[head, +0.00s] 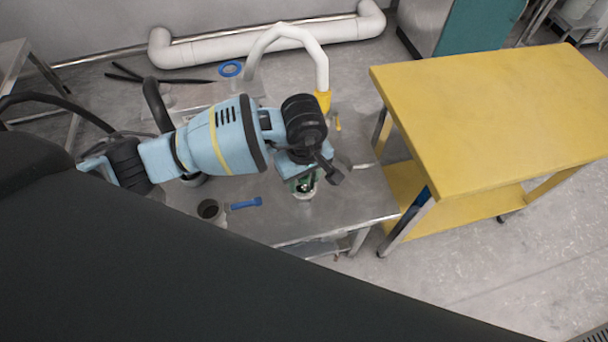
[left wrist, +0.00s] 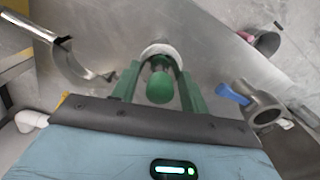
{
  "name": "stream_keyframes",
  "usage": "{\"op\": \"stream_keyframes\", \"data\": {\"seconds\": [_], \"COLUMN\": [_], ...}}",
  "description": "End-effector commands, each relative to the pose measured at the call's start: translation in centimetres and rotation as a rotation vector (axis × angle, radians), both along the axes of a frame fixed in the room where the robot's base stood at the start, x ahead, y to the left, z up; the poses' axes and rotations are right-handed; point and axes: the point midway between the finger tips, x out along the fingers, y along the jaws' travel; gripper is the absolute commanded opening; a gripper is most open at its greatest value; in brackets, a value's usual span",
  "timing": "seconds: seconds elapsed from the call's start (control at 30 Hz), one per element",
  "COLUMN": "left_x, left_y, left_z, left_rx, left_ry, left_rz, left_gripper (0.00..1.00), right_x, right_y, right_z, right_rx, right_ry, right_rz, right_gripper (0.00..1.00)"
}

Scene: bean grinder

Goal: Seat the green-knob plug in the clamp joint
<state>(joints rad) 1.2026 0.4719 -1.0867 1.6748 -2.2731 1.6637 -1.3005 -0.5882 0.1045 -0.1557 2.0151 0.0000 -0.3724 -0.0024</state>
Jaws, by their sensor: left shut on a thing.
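My left gripper (head: 304,186) points down over the metal table, its green fingers (left wrist: 158,90) closed around the green-knob plug (left wrist: 160,86). In the head view the plug is mostly hidden by the gripper, with only some green showing. A pale ring (left wrist: 158,51) shows just beyond the knob in the left wrist view; I cannot tell whether it belongs to the plug or to a part below. A curved metal piece with a bar (left wrist: 72,62) lies to the left of the fingers; I cannot tell whether it is the clamp joint. My right gripper is not in view.
A white hose (head: 318,58) with a yellow end arches behind. A yellow table (head: 500,105) stands to the right.

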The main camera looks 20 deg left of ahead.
Motion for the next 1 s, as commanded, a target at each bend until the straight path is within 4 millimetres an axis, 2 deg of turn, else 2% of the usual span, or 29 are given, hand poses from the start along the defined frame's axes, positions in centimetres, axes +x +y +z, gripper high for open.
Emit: {"op": "stream_keyframes", "data": {"seconds": [0.17,0.2,0.37,0.73,1.0], "left_x": [0.0,0.0,0.0,0.0,0.1], "left_y": [0.0,0.0,0.0,0.0,0.0], "left_z": [-0.4,-0.3,-0.3,-0.2,4.1], "left_rx": [0.000,0.000,0.000,0.000,0.000], "left_ry": [0.000,0.000,0.000,0.000,-0.005], "left_rz": [0.000,0.001,0.001,0.000,0.000], "left_gripper": [0.18,0.50,0.70,0.70,0.70], "right_x": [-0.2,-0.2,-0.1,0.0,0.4], "right_y": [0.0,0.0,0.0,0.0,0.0], "right_z": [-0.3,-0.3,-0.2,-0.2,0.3], "right_rx": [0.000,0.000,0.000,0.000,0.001], "right_ry": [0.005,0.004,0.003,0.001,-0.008], "right_rz": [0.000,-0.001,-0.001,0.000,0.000], "right_gripper": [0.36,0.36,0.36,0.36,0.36]}}
